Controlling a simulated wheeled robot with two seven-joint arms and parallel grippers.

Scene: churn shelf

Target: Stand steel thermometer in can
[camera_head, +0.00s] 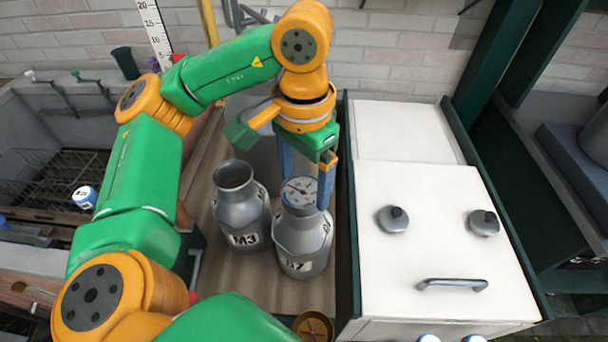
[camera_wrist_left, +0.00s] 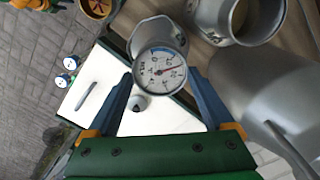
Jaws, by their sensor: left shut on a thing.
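The dial is over the mouth of a grey metal can (camera_head: 303,240) whose label ends in 7. In the left wrist view the dial (camera_wrist_left: 160,70) sits between the fingertips and covers much of the can (camera_wrist_left: 158,32) behind it. The stem is hidden, so I cannot tell how deep it is in the can. My right gripper is not in view.
An open can marked M3 (camera_head: 240,215) stands just left on the wooden shelf (camera_head: 255,290). A larger grey can (camera_wrist_left: 265,95) shows in the left wrist view. Right is a white cabinet (camera_head: 430,230) with knobs and a handle. A brass cup (camera_head: 314,326) is in front.

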